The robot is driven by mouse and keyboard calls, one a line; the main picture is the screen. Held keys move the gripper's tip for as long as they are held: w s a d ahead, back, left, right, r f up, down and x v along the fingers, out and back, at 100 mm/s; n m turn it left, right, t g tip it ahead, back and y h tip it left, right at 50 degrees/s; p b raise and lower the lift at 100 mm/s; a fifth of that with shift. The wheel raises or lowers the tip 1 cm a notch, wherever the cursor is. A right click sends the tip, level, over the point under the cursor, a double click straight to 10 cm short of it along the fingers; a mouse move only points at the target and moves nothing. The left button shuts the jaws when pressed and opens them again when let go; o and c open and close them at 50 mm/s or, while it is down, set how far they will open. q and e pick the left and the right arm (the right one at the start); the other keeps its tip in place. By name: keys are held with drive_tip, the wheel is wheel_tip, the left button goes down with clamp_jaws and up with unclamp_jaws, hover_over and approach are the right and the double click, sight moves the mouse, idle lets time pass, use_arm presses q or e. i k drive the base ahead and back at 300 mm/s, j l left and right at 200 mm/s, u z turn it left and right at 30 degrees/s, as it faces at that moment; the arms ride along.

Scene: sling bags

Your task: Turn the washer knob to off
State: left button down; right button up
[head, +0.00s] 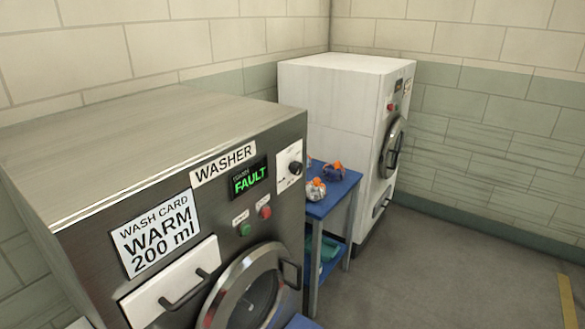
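The washer (140,150) is a steel machine filling the left of the head view. Its label reads WASHER, and a small display (248,178) shows FAULT in green. The washer knob (295,168) sits on a white panel at the upper right of its front; its exact setting is too small to read. A green button (245,230) and a red button (265,212) are below the display. A wash card (157,234) reads WARM 200 ml. Neither of my grippers is in view.
A drawer with a handle (172,283) and a round door (245,290) are on the washer's lower front. A blue table (340,190) with small orange-and-white items stands beside it. A white machine (335,100) stands behind. The floor at right is clear.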

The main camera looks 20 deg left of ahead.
sight(295, 167)
drive_tip(key=i+l, duration=0.2)
drive_tip(key=l, duration=0.15)
drive_tip(key=i+l, duration=0.2)
drive_tip(key=i+l+u, duration=0.1)
drive_tip(key=l, duration=0.35)
drive_tip(key=i+l, duration=0.25)
drive_tip(key=l, duration=0.05)
